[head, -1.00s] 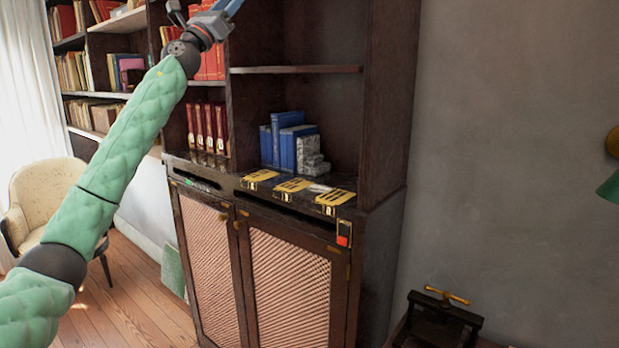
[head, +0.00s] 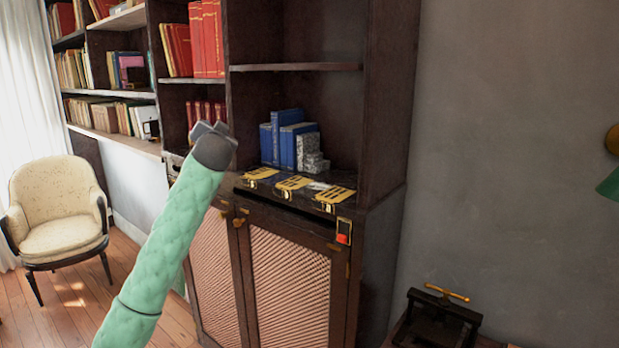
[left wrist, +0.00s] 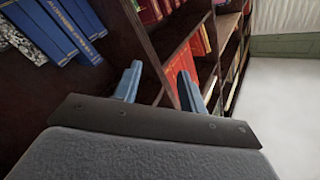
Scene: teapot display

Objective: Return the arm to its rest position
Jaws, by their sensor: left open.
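My left arm (head: 172,235), with its green quilted cover, rises from the bottom left of the head view. It ends in a grey joint (head: 214,147) in front of the cabinet's left part. The gripper itself does not show in the head view. In the left wrist view my left gripper (left wrist: 160,88) has two blue fingers spread apart, with nothing held between them. Shelves of red books lie beyond the fingers. My right arm and gripper are in neither view.
A dark wooden cabinet (head: 385,120) holds blue books (head: 282,138) and red books (head: 206,40). Yellow plaques (head: 294,183) lie on its ledge. A cream chair (head: 60,205) stands at left. A black device (head: 436,318) is at lower right. The floor near the chair is clear.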

